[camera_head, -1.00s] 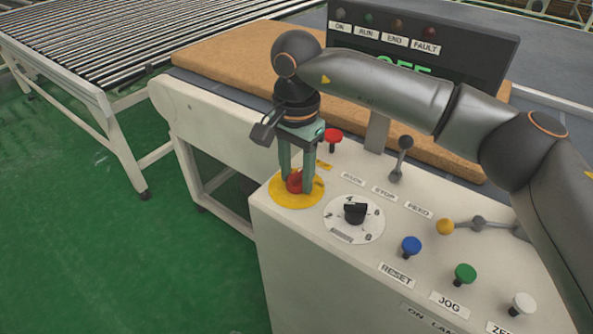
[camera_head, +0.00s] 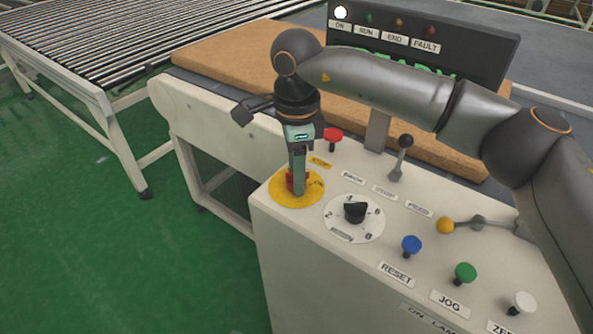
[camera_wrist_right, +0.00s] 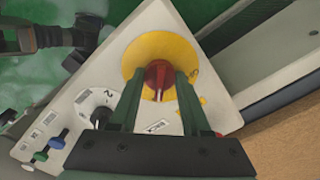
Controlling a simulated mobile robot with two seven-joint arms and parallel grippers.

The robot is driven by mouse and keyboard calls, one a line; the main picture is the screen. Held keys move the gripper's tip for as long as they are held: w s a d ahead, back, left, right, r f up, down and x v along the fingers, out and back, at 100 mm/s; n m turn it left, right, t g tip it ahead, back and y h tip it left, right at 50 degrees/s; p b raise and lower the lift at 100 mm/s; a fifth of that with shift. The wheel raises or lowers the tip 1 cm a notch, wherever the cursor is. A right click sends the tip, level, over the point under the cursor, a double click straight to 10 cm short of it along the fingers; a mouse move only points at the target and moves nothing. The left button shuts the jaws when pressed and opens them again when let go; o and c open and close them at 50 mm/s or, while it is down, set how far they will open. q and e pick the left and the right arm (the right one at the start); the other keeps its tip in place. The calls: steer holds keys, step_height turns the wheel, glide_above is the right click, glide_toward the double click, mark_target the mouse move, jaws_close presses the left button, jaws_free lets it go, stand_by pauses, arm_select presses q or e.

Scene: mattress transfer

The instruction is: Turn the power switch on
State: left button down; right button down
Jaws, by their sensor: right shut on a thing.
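The power switch is a red knob (camera_head: 291,181) on a round yellow plate (camera_head: 283,197) at the left corner of the white control panel. My right gripper (camera_head: 298,190) points down over it and is shut on the knob. In the right wrist view the red knob (camera_wrist_right: 158,77) sits between the two green fingers (camera_wrist_right: 158,85), with a pale mark line on it. In the head view the fingers hide part of the knob. The display (camera_head: 440,55) has its ON lamp (camera_head: 341,12) lit white and shows green text partly hidden by my arm. My left gripper is not in view.
Beside the switch are a black numbered dial (camera_head: 355,213), a red button (camera_head: 333,135), blue (camera_head: 411,244), green (camera_head: 465,272) and white (camera_head: 522,303) buttons, and a lever (camera_head: 401,158). A brown mattress (camera_head: 225,60) lies behind. A roller conveyor (camera_head: 90,45) stands at left.

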stand_by(0.3)
steer(key=shift+c, duration=1.8)
jaws_free()
step_height(320, 180, up, 13)
steer(key=p, duration=0.1)
steer(key=shift+f, duration=0.2)
